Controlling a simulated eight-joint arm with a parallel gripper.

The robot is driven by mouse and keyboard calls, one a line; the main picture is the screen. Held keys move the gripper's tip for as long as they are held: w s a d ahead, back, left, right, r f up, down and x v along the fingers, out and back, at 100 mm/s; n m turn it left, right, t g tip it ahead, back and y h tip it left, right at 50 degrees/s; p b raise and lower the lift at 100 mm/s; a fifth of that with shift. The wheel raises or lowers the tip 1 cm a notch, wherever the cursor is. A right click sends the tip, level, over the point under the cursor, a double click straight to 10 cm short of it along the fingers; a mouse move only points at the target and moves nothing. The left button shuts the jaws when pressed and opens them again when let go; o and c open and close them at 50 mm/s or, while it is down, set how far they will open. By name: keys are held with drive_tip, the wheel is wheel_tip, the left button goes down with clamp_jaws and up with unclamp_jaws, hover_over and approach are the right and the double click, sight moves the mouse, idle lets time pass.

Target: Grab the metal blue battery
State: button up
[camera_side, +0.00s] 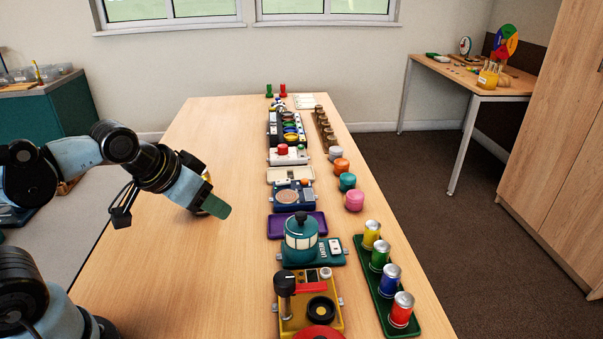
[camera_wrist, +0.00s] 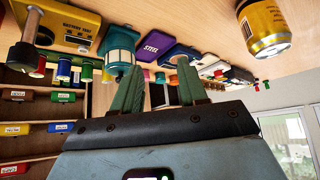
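The blue metal battery (camera_side: 389,279) is a can with a silver top, upright in the green tray (camera_side: 373,288) at the front right of the table. It stands between a green battery (camera_side: 380,254) and a red battery (camera_side: 401,309); a yellow battery (camera_side: 371,235) is at the far end. In the wrist view, the blue battery (camera_wrist: 64,70) is small, at left. My gripper (camera_wrist: 160,66) has its two green fingers apart with nothing between them. In the side view, my gripper (camera_side: 217,207) is over the table's left part, well away from the tray.
A gold can (camera_wrist: 265,28) is close to my gripper in the wrist view. A yellow battery tester (camera_side: 310,302), a teal drum device (camera_side: 301,235) and other devices form a row between my gripper and the tray. The table's left side is mostly clear.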

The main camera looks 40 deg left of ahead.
drive_tip(key=n+g+h, duration=0.2)
drive_tip(key=n+h, duration=1.1)
drive_tip(key=n, duration=1)
hover_over(387, 269)
drive_tip(key=s+a, duration=0.2)
drive_tip(key=a, duration=0.2)
wheel_tip(387, 269, down, 2)
drive_tip(key=f, duration=0.7)
drive_tip(key=shift+w, duration=0.2)
drive_tip(key=shift+w+d+f+m, duration=0.15)
drive_tip(key=shift+d+f+m, duration=0.15)
drive_tip(key=shift+d, duration=0.3)
drive_tip(key=shift+x, duration=3.15)
drive_tip(key=shift+a, duration=0.1)
drive_tip(key=shift+c, duration=0.2)
